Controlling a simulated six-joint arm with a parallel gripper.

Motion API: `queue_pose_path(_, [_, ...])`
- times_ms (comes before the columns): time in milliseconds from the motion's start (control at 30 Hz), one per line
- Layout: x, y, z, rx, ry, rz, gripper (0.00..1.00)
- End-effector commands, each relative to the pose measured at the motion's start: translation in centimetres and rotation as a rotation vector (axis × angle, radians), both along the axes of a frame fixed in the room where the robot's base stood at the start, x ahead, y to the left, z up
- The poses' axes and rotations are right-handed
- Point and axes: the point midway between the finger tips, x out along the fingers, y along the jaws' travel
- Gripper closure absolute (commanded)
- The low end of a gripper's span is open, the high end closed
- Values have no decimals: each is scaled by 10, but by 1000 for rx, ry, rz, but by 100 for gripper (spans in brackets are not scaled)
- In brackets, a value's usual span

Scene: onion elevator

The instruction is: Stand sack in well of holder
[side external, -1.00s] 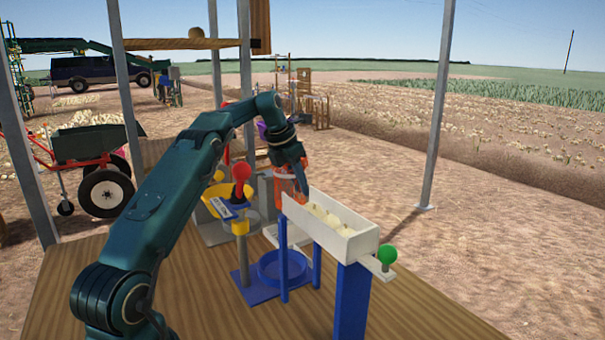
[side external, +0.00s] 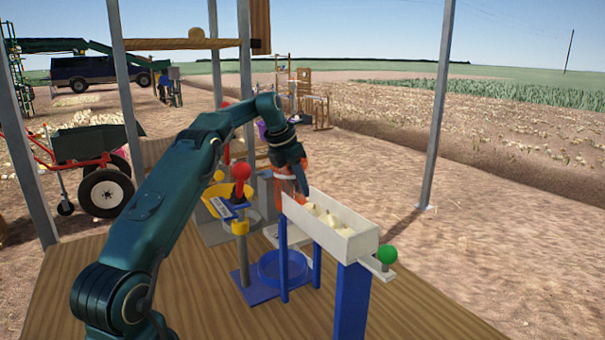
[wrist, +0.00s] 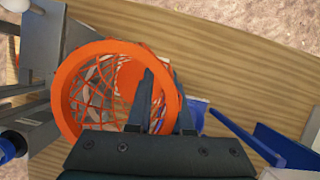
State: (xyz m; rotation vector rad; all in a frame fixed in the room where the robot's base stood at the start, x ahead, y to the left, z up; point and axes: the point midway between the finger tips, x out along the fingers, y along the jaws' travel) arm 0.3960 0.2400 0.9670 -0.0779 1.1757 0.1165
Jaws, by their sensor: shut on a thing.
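The sack is an orange mesh tube with a solid orange rim (wrist: 70,92). In the side view the sack (side external: 288,182) hangs behind the left end of the white trough. My gripper (wrist: 165,112) is shut on the sack's rim, with one finger inside the opening and one outside. In the side view my gripper (side external: 298,168) points down at the sack's top. A blue ring-shaped holder (side external: 262,290) with a round well stands on the table, nearer the camera than the sack. The sack's bottom is hidden in the side view, so I cannot tell whether it touches anything.
A white trough (side external: 352,247) with several onions stands on blue legs to the right, with a green knob (side external: 387,254) at its end. A yellow funnel (side external: 215,203) and red knob (side external: 241,173) stand left of the sack.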

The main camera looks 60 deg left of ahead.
Motion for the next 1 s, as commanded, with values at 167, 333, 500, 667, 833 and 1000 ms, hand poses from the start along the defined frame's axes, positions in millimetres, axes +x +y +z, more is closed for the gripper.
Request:
queue_pose_path(167, [-1, -1, -18, -3, 4, 0, 100])
queue_pose_path(333, [-1, -1, -40, -4, 3, 0, 100])
queue_pose_path(500, [0, -1, -53, -1, 1, 0, 100])
queue_pose_path(667, [-1, -1, -71, -3, 4, -1, 100])
queue_pose_path(833, [-1, -1, -90, -1, 1, -1, 100])
queue_pose_path(1000, [0, 0, -91, 1, -1, -1, 100])
